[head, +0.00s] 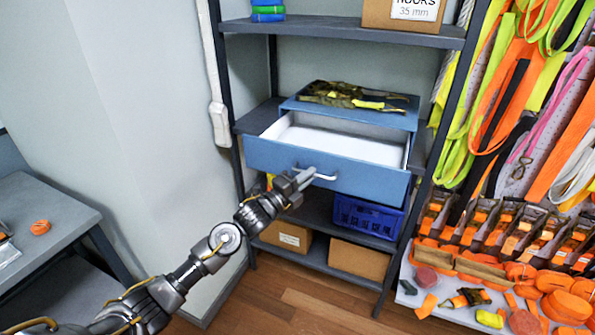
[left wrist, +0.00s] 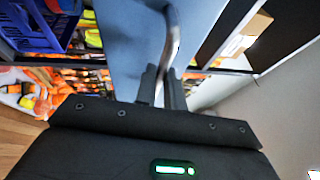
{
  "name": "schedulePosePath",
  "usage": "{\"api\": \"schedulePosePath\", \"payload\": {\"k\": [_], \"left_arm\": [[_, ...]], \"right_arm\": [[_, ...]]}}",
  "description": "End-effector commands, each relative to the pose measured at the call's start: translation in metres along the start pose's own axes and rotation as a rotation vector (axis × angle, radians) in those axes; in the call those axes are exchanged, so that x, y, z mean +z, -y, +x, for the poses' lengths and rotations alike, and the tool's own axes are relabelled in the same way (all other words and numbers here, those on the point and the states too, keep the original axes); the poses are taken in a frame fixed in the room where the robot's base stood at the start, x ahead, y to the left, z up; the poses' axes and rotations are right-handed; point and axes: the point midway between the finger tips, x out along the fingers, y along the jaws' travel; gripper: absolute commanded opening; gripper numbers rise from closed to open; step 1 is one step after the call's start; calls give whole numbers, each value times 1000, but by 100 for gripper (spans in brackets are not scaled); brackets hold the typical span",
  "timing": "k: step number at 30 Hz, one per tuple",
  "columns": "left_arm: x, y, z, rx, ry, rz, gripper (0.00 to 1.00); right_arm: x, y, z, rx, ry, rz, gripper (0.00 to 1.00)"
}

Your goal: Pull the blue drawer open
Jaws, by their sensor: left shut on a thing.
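The blue drawer (head: 300,172) stands pulled out from its blue cabinet (head: 395,117) on the shelf unit, and its pale, empty inside shows. A light metal bar handle (head: 326,177) is on its front. My left gripper (head: 301,176) is at the handle's left part and shut on it. In the left wrist view, the two fingers (left wrist: 161,88) close around the curved handle (left wrist: 172,35), with the blue drawer front (left wrist: 125,45) behind it. My right gripper is not in view.
Gloves (head: 350,96) lie on top of the cabinet. Below the drawer are a blue crate (head: 368,216) and cardboard boxes (head: 358,261). A grey table (head: 45,215) stands left. Straps (head: 520,80) hang at right above a cluttered bench. Floor in front is clear.

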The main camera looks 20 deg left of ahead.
Motion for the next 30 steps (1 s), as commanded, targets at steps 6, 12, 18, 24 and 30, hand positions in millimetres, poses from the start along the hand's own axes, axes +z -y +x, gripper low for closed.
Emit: {"api": "schedulePosePath", "payload": {"k": [6,12,18,24,30], "left_arm": [[-1,0,-1,-1,-1,-1,0],[-1,0,-1,-1,-1,-1,21],[0,0,-2,0,0,0,32],[0,-1,-4,0,0,0,32],[0,-4,-31,1,0,1,32]], "right_arm": [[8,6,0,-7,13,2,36],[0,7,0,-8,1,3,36],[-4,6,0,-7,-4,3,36],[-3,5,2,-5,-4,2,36],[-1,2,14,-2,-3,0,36]]}}
